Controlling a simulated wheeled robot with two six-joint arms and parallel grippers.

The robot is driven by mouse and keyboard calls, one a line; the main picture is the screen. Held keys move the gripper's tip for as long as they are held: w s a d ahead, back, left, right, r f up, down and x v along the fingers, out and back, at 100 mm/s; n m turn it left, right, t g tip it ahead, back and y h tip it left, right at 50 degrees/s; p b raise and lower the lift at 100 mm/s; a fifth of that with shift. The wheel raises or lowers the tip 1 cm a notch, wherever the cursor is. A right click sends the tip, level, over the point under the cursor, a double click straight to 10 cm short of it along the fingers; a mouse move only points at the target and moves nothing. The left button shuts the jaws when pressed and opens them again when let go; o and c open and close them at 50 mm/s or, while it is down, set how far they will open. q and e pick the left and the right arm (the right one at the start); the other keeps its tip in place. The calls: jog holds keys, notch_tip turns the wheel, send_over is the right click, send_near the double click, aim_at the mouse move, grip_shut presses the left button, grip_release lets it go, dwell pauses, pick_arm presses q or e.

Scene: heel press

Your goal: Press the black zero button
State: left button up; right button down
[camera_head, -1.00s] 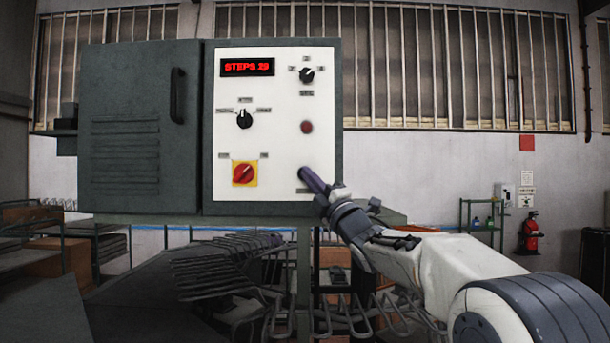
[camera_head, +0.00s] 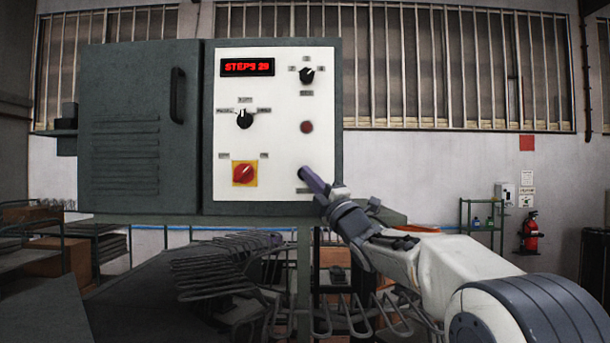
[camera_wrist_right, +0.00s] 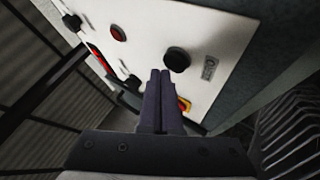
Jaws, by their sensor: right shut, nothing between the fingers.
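The black zero button (camera_wrist_right: 177,59) is a round knob on the white panel (camera_head: 270,100). In the head view it is hidden behind my right gripper (camera_head: 303,171). My right gripper is shut and empty, its two dark fingers side by side. In the right wrist view its fingertips (camera_wrist_right: 160,73) are just left of and below the button in the picture. I cannot tell whether they touch it. A small label (camera_wrist_right: 209,67) is beside the button. My left gripper is not in view.
The panel also carries a red "STEPS" display (camera_head: 247,67), two black selector knobs (camera_head: 244,119) (camera_head: 307,75), a red indicator (camera_head: 307,127) and a red-on-yellow switch (camera_head: 244,174). A grey cabinet door (camera_head: 130,120) is left of the panel. Wire racks (camera_head: 230,265) stand below.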

jog(key=shift+w, duration=0.2)
jog(key=shift+w, duration=0.5)
dwell(0.6)
dwell(0.4)
jog(key=shift+s+f+b, duration=0.1)
jog(key=shift+s+b, duration=0.8)
jog(key=shift+b, duration=0.05)
